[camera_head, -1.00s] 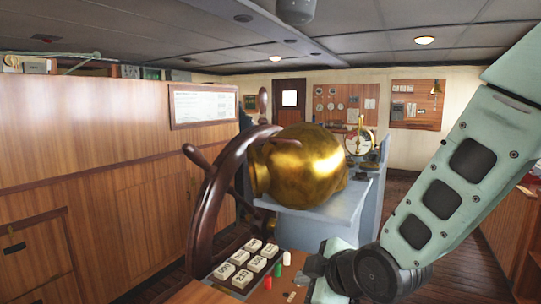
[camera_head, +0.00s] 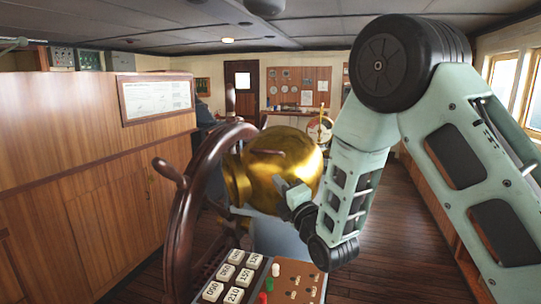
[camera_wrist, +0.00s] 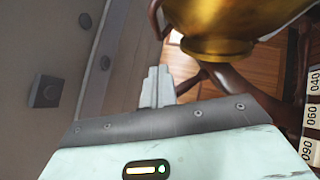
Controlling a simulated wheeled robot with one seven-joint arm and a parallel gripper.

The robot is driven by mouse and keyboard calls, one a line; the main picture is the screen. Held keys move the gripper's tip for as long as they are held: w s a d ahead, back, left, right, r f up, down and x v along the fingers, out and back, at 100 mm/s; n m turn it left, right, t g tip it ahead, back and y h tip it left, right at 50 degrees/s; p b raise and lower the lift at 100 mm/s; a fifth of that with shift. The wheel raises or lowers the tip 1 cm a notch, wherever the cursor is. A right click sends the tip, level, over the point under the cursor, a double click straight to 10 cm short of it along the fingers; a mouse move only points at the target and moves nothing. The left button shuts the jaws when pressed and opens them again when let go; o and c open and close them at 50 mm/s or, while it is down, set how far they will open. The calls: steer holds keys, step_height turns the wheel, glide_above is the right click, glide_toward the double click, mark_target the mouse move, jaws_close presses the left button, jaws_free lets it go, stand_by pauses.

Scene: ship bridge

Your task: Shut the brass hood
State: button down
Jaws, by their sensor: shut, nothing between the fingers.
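The brass hood (camera_head: 268,170) is a shiny golden dome on a grey-blue stand, behind the wooden steering wheel. In the wrist view the brass (camera_wrist: 232,25) fills the top right. My gripper (camera_head: 288,192) is in front of the hood's lower right side in the head view, close to it; I cannot tell whether it touches. In the wrist view the gripper fingers (camera_wrist: 157,88) are together and empty, to the left of the brass rim. My forearm hides part of the hood's right side and the stand.
The wooden steering wheel (camera_head: 196,205) stands just left of the hood. A panel with white numbered blocks (camera_head: 234,274) and small coloured pegs lies in front. A wood-panelled wall (camera_head: 90,170) runs along the left. Open plank floor (camera_head: 420,225) lies to the right.

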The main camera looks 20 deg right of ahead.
mark_target(266, 153)
steer(key=w+r+p, duration=0.1)
steer(key=w, duration=0.1)
steer(key=w+r+p, duration=0.1)
steer(key=w+p, duration=0.1)
steer(key=w, duration=0.1)
steer(key=w+r+p, duration=0.1)
steer(key=w+p, duration=0.1)
steer(key=w, duration=0.1)
steer(key=shift+d+r, duration=0.1)
steer(key=shift+w+d+p, duration=0.25)
steer(key=shift+w+p, duration=0.2)
steer(key=shift+w, duration=0.1)
steer(key=shift+w+r, duration=0.1)
